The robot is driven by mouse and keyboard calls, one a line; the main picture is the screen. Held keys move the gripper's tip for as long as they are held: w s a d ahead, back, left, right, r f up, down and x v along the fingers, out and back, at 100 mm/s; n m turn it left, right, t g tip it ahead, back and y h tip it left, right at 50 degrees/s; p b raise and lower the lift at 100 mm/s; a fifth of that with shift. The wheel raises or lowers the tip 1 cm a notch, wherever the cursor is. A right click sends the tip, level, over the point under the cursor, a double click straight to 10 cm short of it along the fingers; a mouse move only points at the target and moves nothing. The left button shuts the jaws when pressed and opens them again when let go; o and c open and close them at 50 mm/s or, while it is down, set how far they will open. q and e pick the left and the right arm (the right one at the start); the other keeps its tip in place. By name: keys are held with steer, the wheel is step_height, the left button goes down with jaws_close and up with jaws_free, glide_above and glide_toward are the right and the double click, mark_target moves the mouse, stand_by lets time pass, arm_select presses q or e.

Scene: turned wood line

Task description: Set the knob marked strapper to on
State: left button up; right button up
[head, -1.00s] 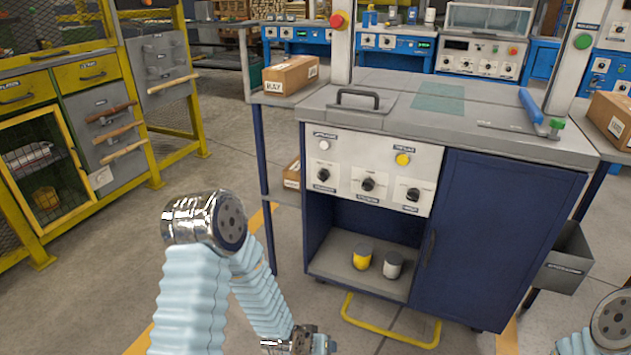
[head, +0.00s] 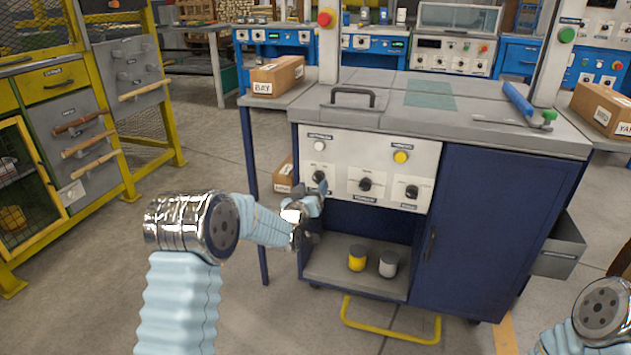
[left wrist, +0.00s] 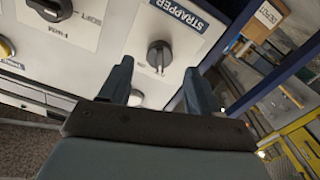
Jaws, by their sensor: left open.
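The strapper knob (left wrist: 159,56) is black with a raised bar, on a white panel beside its STRAPPER label (left wrist: 183,13) in the left wrist view. Its bar runs roughly up and down that picture; the on mark is not readable. In the head view it is the leftmost knob (head: 319,176) of the cabinet's row. My left gripper (head: 317,194) is at the panel just below this knob, partly covering its label. In the left wrist view the open fingers (left wrist: 159,68) lie either side of the knob, with nothing gripped. Contact cannot be told. My right gripper is out of view.
Two similar knobs, a middle one (head: 366,184) and a right one (head: 411,192), sit close by on the panel. A white button (head: 319,146) and a yellow button (head: 401,157) are above. The worktop edge overhangs the panel. Yellow and grey cans stand on the shelf below.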

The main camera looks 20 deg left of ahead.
mark_target(317, 181)
arm_select(q)
steer(key=shift+w+d, duration=0.1)
steer(key=shift+w, duration=1.8)
